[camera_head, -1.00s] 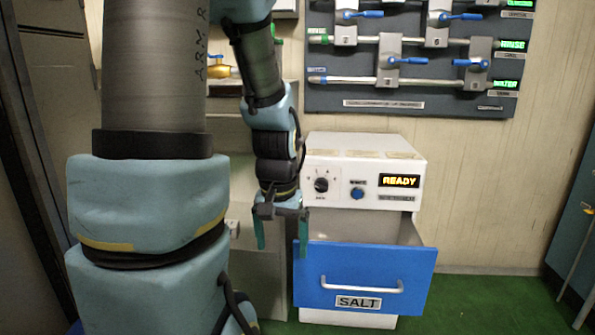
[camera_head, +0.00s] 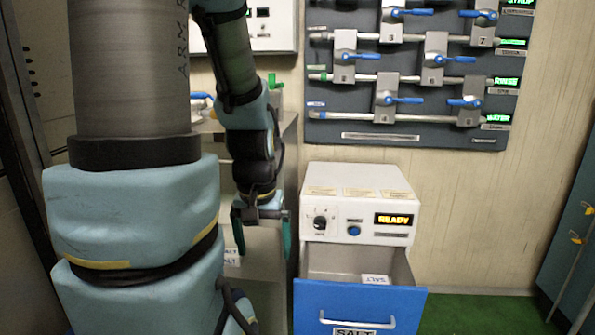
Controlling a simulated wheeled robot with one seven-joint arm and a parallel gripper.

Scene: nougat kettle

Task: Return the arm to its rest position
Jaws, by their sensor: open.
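My gripper (camera_head: 262,236) hangs in the middle of the view with its fingers pointing down. Its two teal fingertips are well apart, with nothing between them. It is left of the white machine (camera_head: 330,182) that reads READY, and above and left of the machine's blue SALT drawer (camera_head: 375,299). My arm is bent, with the forearm coming down from the top of the view. Its large near links fill the left side and hide what is behind them.
The SALT drawer is pulled open, and a small white SALT-labelled item (camera_head: 376,280) shows inside. A panel of pipes and blue-handled valves (camera_head: 415,75) is on the back wall. A blue cabinet (camera_head: 570,240) stands at the right. Green floor (camera_head: 480,312) is clear between.

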